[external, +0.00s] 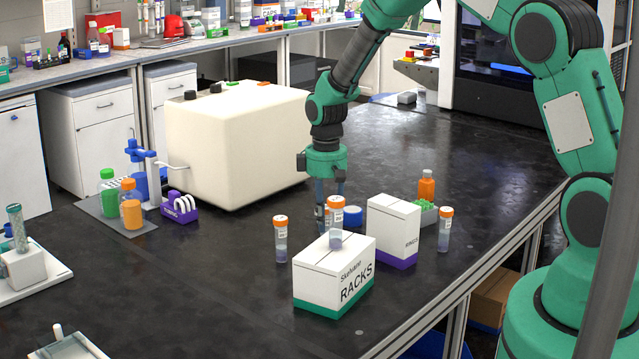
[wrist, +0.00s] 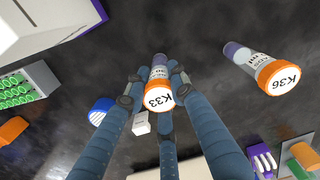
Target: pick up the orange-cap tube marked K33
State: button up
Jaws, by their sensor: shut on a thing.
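The orange-cap tube marked K33 (wrist: 158,95) is upright between my fingers in the wrist view, its label facing the camera. My gripper (wrist: 153,88) is shut on it near the cap. In the external view my gripper (external: 325,212) is low behind the white RACKS box (external: 345,278), fingers pointing down. There, an orange-cap tube (external: 336,222) shows in front of my fingers and overlaps the box top. I cannot tell whether it is K33. The orange-cap tube marked K36 (wrist: 270,72) stands apart to the right in the wrist view.
A white and purple box (external: 393,230) stands right of my gripper, near a green rack (external: 428,213) and an orange bottle (external: 426,187). Other orange-cap tubes stand to the left (external: 280,240) and right (external: 445,230). A large cream block (external: 235,140) is behind. The left front tabletop is mostly clear.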

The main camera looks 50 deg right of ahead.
jog(key=shift+r+p, duration=0.35)
jog(key=shift+r, duration=4.65)
